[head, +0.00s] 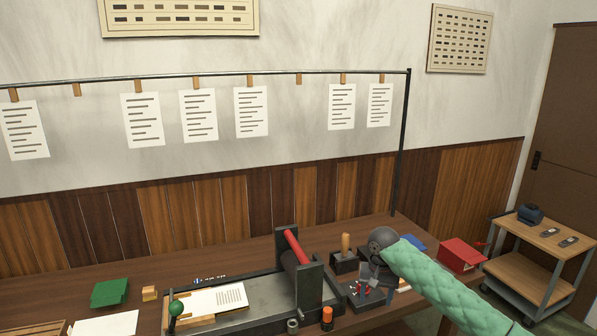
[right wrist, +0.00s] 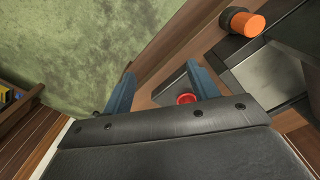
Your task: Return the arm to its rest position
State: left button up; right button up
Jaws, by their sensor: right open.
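My right arm, in a green quilted sleeve, comes in from the lower right in the head view. Its right gripper (head: 372,284) points down over the right part of the bench, beside the press. In the right wrist view the gripper (right wrist: 160,70) has its two blue-grey fingers spread apart with nothing held between them. A small red round thing (right wrist: 187,99) shows beyond the fingers, near the right one; I cannot tell whether it touches. My left gripper is not in view.
A wooden-handled tool (head: 345,245), a red box (head: 460,253) and a cart (head: 545,235) stand nearby.

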jog(key=s+a+f+n+t+y+b, duration=0.15)
jog(key=s+f, duration=0.45)
jog(key=f, duration=0.7)
jog(key=s+a+f, duration=0.2)
jog(key=s+f, duration=0.3)
jog(key=f, duration=0.9)
jog(key=s+a+f+n+y+b, duration=0.15)
jog(key=s+f, duration=0.45)
jog(key=f, duration=0.7)
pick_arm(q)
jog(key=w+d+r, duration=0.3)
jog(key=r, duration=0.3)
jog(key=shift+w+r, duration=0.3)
pick_arm(e)
jog(key=s+f+h, duration=0.1)
jog(key=s+f, duration=0.7)
jog(key=s, duration=0.4)
jog(key=s+d+f+n, duration=0.1)
jog(key=s+f, duration=0.7)
jog(key=s, duration=0.4)
jog(key=s+f+n+h, duration=0.1)
jog(key=s+f, duration=0.8)
jog(key=s, duration=0.3)
jog(key=shift+s+d+h, duration=0.2)
jog(key=shift+s+h, duration=0.05)
jog(key=shift+h, duration=0.05)
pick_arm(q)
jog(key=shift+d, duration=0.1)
